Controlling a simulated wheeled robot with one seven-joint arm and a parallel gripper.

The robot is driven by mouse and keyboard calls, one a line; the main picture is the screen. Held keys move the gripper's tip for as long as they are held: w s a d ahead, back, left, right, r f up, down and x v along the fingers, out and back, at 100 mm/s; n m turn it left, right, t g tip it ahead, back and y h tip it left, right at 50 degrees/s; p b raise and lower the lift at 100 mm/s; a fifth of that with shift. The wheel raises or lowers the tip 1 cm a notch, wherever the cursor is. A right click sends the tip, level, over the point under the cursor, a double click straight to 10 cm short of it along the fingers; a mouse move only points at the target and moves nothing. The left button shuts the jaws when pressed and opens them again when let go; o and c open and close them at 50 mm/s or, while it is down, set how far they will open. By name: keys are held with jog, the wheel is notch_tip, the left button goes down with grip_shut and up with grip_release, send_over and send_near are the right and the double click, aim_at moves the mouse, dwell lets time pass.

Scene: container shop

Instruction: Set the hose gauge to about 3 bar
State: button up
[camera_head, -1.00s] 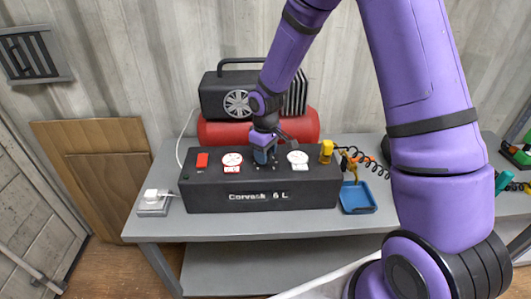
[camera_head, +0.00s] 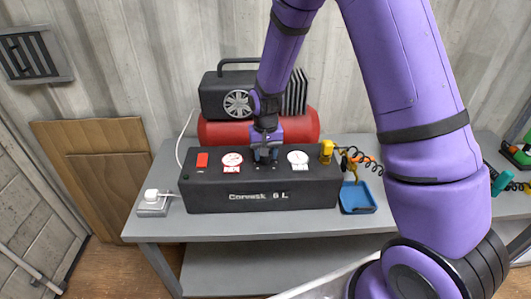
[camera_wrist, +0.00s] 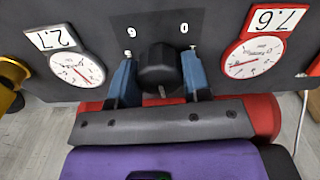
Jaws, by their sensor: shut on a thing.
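The black compressor box (camera_head: 215,195) lies on the bench and shows at the wrist as a dark panel. The white-rimmed hose gauge (camera_head: 298,157) is on its right; in the wrist view (camera_wrist: 78,68) its label reads 2.7. The red-rimmed gauge (camera_head: 232,159) is on the left, labelled 7.6 in the wrist view (camera_wrist: 254,56). Between them is a round black knob (camera_wrist: 159,68), with marks 0 and 6 on the panel beside it. My gripper (camera_head: 265,158) has its blue fingers (camera_wrist: 160,80) on either side of the knob and is shut on it.
A red tank (camera_head: 215,132) with a black motor housing stands behind. A red switch (camera_head: 202,160) is at the panel's left. A yellow fitting (camera_head: 327,151), coiled hose and blue tray (camera_head: 357,198) are at right.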

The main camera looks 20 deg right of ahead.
jog(key=shift+m, duration=0.5)
jog(key=o, duration=0.9)
jog(key=shift+o, duration=0.2)
notch_tip(320, 180, up, 10)
jog(key=shift+f, duration=0.15)
jog(key=shift+r, duration=0.6)
